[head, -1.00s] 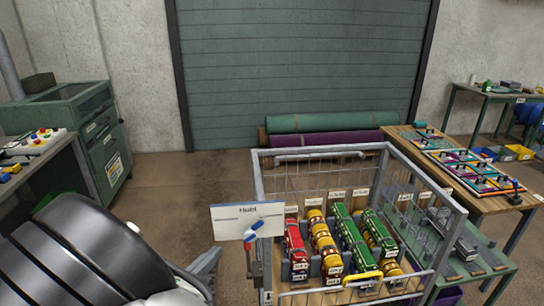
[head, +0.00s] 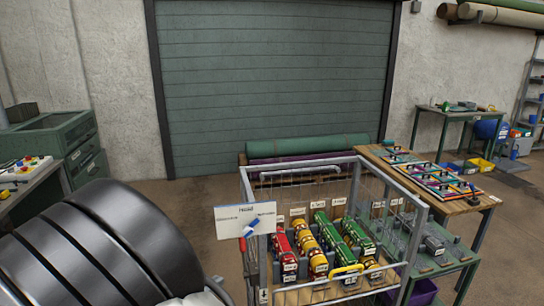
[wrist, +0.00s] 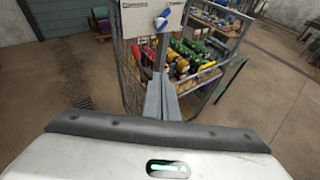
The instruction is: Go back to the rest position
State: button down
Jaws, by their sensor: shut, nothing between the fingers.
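My gripper (wrist: 161,100) is shut and empty in the wrist view, its two grey fingers together and pointing toward the wire cage. In the head view my black and white arm fills the lower left, and the fingertips are not clearly seen. The wire cage (head: 305,165) stands right of my arm, with red, yellow and green toy-like vehicles in rows inside. A white sign (head: 246,220) with a blue-and-white lever (head: 251,228) is at the cage's front left corner. In the wrist view the fingers overlap the cage's front post, but I cannot tell the gap.
A wooden bench (head: 455,201) with coloured trays adjoins the cage's right side. A green cabinet (head: 47,142) and a grey table (head: 28,190) stand at the left. Rolled rugs (head: 310,145) lie before the shutter (head: 275,85). Floor left of the cage is open.

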jog(key=s+d+r+m+g, duration=0.2)
jog(key=d+r+m+g, duration=0.15)
jog(key=d+m, duration=0.5)
jog(key=s+d+r+m+g, duration=0.1)
jog(key=d+r+m+g, duration=0.3)
jog(key=d, duration=0.8)
jog(key=s+d+r+m+y, duration=0.3)
jog(key=s+m, duration=0.3)
jog(key=m, duration=0.3)
jog(key=s+d+r+m+y, duration=0.3)
jog(key=s+d+r+m, duration=0.1)
jog(key=s+m, duration=0.3)
jog(key=shift+s+r+m, duration=0.25)
jog(key=shift+r+m, duration=0.55)
jog(key=shift+m, duration=0.35)
jog(key=shift+d+t, duration=0.15)
jog(key=shift+t, duration=0.1)
